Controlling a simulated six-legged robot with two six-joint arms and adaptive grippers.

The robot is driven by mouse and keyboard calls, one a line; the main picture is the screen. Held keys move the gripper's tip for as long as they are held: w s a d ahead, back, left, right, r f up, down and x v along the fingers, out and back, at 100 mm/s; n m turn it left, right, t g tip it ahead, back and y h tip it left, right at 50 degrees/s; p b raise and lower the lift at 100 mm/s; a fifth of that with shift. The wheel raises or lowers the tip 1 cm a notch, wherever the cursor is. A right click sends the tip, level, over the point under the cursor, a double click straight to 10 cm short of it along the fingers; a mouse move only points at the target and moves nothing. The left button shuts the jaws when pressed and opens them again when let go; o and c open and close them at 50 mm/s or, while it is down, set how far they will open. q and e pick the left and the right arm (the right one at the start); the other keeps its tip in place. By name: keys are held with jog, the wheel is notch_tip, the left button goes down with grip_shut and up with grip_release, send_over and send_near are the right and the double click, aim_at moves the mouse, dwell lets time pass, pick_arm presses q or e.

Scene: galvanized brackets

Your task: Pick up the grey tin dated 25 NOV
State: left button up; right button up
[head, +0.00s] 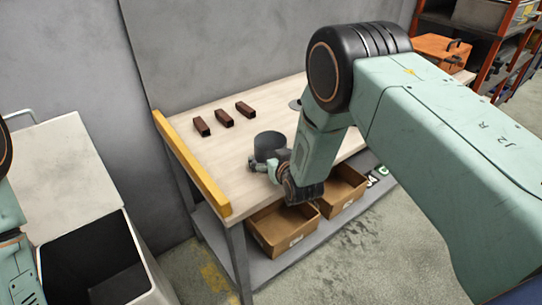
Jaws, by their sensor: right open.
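A dark grey tin (270,143) stands upright on the pale wooden workbench (180,108). No date is readable on it from here. My right gripper (262,165) is at the near side of the tin, low by the bench top, with its fingers open. I cannot tell whether the fingers touch the tin. My right arm crosses the right half of the view and hides part of the bench, where a grey round edge (296,104) shows beside the arm. Of my left arm only a part shows at the left edge; its gripper is out of view.
Three dark brown blocks (224,118) lie in a row behind the tin. A yellow strip (192,165) edges the bench's left end. Cardboard boxes (282,228) sit on the shelf below. A pale open bin (75,190) stands left. An orange case (436,47) is at the back right.

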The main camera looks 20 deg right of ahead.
jog(key=shift+a+r, duration=0.1)
jog(key=shift+a, duration=0.1)
jog(key=shift+w+d, duration=0.1)
jog(key=c, duration=1.2)
